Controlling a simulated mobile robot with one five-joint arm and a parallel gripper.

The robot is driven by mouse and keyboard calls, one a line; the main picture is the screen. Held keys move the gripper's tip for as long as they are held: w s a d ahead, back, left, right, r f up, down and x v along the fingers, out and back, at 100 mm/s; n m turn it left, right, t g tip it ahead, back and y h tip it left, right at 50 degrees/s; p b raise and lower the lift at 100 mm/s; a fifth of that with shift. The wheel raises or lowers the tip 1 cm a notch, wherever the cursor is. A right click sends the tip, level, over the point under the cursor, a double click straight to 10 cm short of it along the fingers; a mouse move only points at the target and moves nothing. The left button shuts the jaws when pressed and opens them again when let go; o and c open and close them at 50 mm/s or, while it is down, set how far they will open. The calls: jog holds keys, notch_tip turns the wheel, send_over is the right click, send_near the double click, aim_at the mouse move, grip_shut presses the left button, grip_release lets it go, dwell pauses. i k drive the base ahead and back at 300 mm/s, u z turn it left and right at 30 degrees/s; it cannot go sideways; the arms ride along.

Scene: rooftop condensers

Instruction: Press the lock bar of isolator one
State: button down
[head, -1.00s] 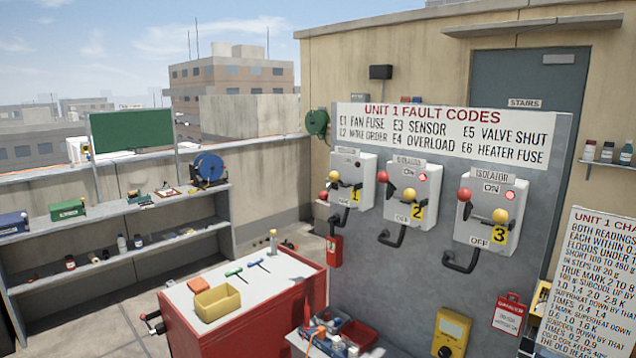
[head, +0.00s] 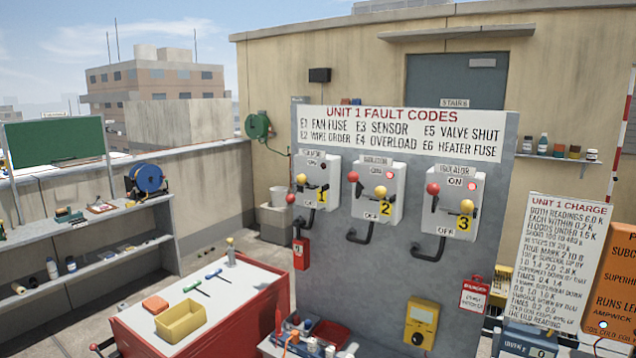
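Isolator one (head: 328,172) is the leftmost of three pale grey boxes on the grey panel. It has a yellow number 1 plate (head: 321,196), a yellow ball knob (head: 301,179) and a red ball knob (head: 290,198) at its left side. Its small lamp (head: 323,166) looks dark. A black bent bar (head: 308,217) hangs under the box; I cannot tell whether this is the lock bar. My gripper is not in view.
A red bench (head: 255,312) with a yellow bin (head: 181,320) stands in front, left of the panel. A cluttered tray (head: 312,335) lies below isolator one.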

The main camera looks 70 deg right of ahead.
aim_at(301, 178)
jog(key=z, duration=0.15)
jog(key=i, duration=1)
jog(key=u, duration=0.1)
